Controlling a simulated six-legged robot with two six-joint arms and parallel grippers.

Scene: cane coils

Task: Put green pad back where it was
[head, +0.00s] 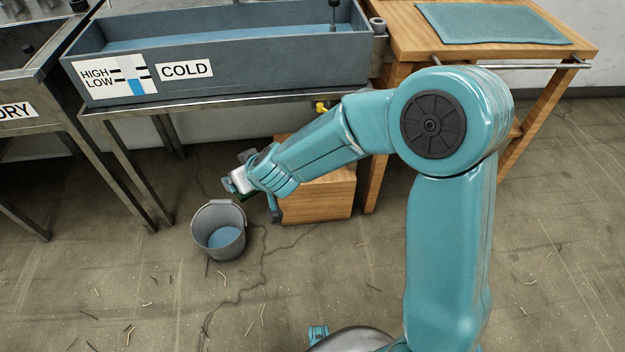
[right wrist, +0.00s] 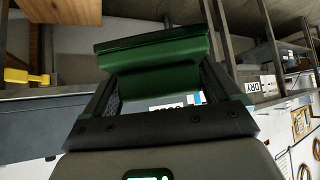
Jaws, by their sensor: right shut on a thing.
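My right gripper (head: 245,182) is shut on the green pad (right wrist: 152,68). The pad is a dark green block between the two fingers in the right wrist view, where the gripper (right wrist: 160,85) fills the lower middle. In the head view only a thin dark edge of the pad shows at the gripper's tip. The gripper is in the air in front of the cold tank (head: 250,75), above and just right of a grey bucket (head: 232,250) with blue liquid. My left gripper is not in view.
A wooden box (head: 318,195) stands on the floor beneath my right forearm. A wooden table (head: 400,35) with a teal mat (head: 490,24) is at the back right. A yellow valve handle (head: 322,107) sticks out under the tank. Cane scraps lie on the open floor.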

